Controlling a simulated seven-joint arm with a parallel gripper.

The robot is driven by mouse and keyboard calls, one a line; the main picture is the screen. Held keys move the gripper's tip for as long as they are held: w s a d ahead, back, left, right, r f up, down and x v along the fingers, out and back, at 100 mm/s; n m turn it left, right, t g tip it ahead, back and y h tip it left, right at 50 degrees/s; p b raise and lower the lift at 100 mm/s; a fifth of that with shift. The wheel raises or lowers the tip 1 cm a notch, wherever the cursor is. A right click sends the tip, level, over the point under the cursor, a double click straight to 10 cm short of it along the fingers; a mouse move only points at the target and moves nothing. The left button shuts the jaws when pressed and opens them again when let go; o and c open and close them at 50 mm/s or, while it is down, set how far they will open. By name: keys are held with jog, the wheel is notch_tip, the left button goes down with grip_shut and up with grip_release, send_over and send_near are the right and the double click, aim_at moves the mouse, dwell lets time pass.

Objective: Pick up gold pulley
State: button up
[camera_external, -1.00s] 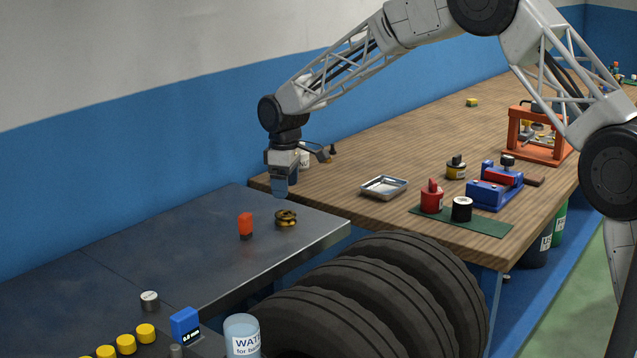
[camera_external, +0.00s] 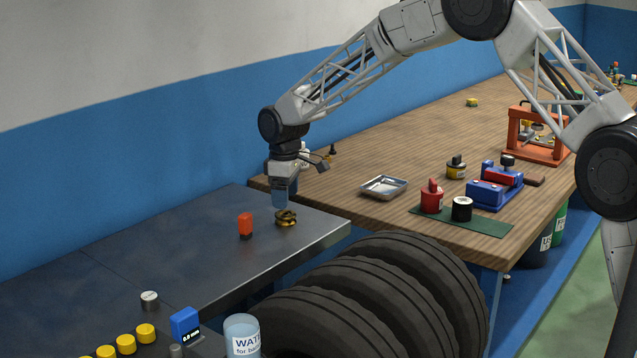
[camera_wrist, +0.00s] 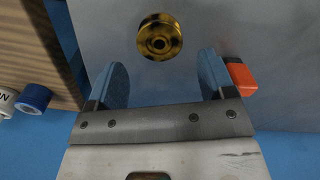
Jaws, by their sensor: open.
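The gold pulley (camera_external: 287,220), round and grooved with dark patches, sits on the dark metal table. In the wrist view the gold pulley (camera_wrist: 159,37) lies ahead of the fingertips, between the lines of the two fingers, with its centre hole facing the camera. My gripper (camera_external: 283,200) points down close above the pulley in the external view. In the wrist view my gripper (camera_wrist: 161,80) has its two blue fingers apart with nothing between them.
An orange-red block (camera_external: 246,225) stands left of the pulley; it also shows right of the fingers in the wrist view (camera_wrist: 241,77). The wooden bench (camera_external: 340,185) holds a metal tray (camera_external: 383,187). Tyres (camera_external: 400,285) stand in front.

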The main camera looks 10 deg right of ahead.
aim_at(285, 214)
jog(key=shift+f, duration=2.6)
jog(key=c, duration=0.9)
jog(key=shift+r, duration=0.1)
jog(key=shift+c, duration=0.2)
jog(key=shift+r, duration=0.65)
notch_tip(285, 214, up, 2)
jog(key=shift+r, duration=0.15)
jog(key=s+d+r, duration=0.1)
jog(key=s+d, duration=0.8)
jog(key=s, duration=0.4)
